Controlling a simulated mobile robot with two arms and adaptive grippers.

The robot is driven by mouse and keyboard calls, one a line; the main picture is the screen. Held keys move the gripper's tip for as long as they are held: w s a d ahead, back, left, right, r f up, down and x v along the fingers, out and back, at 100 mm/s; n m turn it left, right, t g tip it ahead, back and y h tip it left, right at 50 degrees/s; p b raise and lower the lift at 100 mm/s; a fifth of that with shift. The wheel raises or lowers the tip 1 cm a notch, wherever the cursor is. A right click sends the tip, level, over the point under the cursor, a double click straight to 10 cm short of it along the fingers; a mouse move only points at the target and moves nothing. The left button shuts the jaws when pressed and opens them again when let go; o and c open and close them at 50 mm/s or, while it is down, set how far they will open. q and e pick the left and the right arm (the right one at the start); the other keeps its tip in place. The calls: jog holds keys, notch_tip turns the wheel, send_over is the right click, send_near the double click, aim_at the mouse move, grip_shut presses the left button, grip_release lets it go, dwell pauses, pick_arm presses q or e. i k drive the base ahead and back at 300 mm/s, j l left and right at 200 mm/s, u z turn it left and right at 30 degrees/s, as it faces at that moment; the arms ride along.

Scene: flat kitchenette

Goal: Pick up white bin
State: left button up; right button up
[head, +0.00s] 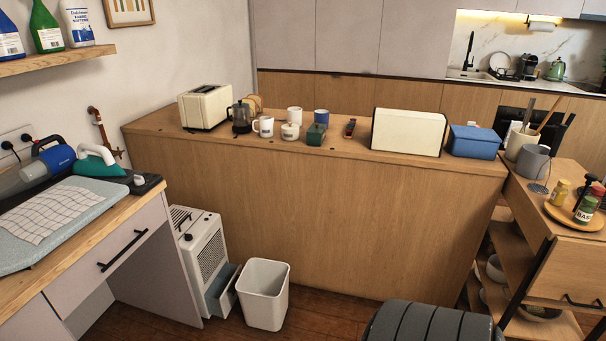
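The white bin (264,297) stands upright on the wooden floor in the head view, low and left of the middle. It is open at the top and tapers toward its base. Its inside looks empty as far as I can see. It stands in front of the wooden counter panel, just right of a white appliance. Neither of my grippers is in view.
The white appliance (199,252) with a grey drawer (222,291) pulled out stands close to the bin's left side. An ironing counter (90,262) is at left, a wooden cart (555,270) at right. A dark ribbed rounded object (432,323) is at the bottom edge.

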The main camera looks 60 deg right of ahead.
aim_at(263, 286)
jog(key=z, duration=1.55)
